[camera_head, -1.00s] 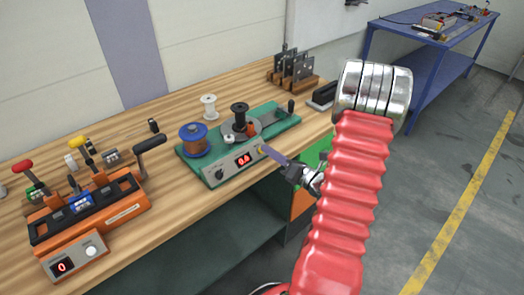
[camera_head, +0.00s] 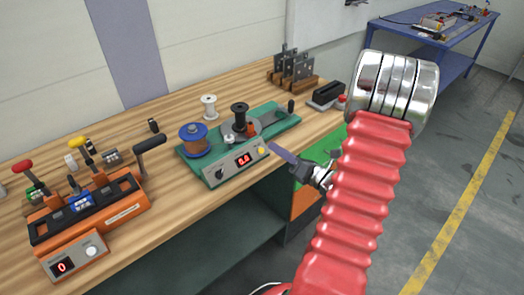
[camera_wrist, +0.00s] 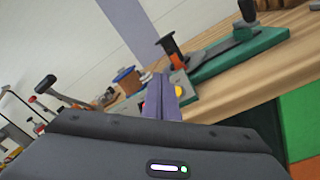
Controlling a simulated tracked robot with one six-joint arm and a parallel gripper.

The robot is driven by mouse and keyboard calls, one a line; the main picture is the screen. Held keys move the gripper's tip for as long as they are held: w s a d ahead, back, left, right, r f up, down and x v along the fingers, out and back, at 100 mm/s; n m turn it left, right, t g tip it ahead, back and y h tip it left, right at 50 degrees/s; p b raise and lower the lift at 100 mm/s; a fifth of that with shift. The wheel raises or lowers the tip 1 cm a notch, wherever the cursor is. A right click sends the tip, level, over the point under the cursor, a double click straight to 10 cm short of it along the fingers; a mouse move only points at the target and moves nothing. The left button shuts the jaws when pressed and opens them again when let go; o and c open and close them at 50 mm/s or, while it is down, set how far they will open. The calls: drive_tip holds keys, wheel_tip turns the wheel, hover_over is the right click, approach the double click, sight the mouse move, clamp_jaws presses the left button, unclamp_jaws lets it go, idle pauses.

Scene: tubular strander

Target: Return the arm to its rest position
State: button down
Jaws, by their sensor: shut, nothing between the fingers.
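My red bellows-covered arm (camera_head: 352,205) with its silver joint (camera_head: 396,88) stands on the right of the head view. My gripper (camera_head: 282,152) is beyond it, past the front edge of the wooden bench (camera_head: 165,230). Its purple fingers are together and empty, pointing left towards the green winding machine (camera_head: 215,178). The fingertips look close to the machine's front panel, but I cannot tell the exact gap. In the wrist view the closed fingers (camera_wrist: 162,98) stand in front of the machine's panel and partly hide it.
An orange device (camera_head: 100,215) with levers stands on the left of the bench. A white spool (camera_head: 209,106), a rack of dark plates (camera_head: 292,68) and a black block (camera_head: 327,95) stand at the back. A blue table (camera_head: 425,60) is at the far right. The grey floor (camera_head: 440,180) is clear.

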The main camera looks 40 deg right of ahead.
idle(0.7)
drive_tip(key=s+a+f+n+g+y, duration=0.25)
drive_tip(key=s+a+n+g, duration=0.35)
drive_tip(key=a+n, duration=0.45)
drive_tip(key=s+a+f+n+g+y, duration=0.2)
drive_tip(key=s+a+n+g+y, duration=0.2)
drive_tip(key=a+n+g, duration=0.5)
drive_tip(key=s+a+r+n+t+h, duration=0.1)
drive_tip(key=a+r+n+h, duration=0.3)
drive_tip(key=n, duration=0.7)
drive_tip(key=s+a+r+n+t+h, duration=0.1)
drive_tip(key=s+a+r+n+h, duration=0.2)
drive_tip(key=a+r+n, duration=0.5)
wheel_tip(320, 180, up, 5)
drive_tip(key=n+h, duration=0.1)
drive_tip(key=n, duration=0.3)
drive_tip(key=shift+r, duration=0.2)
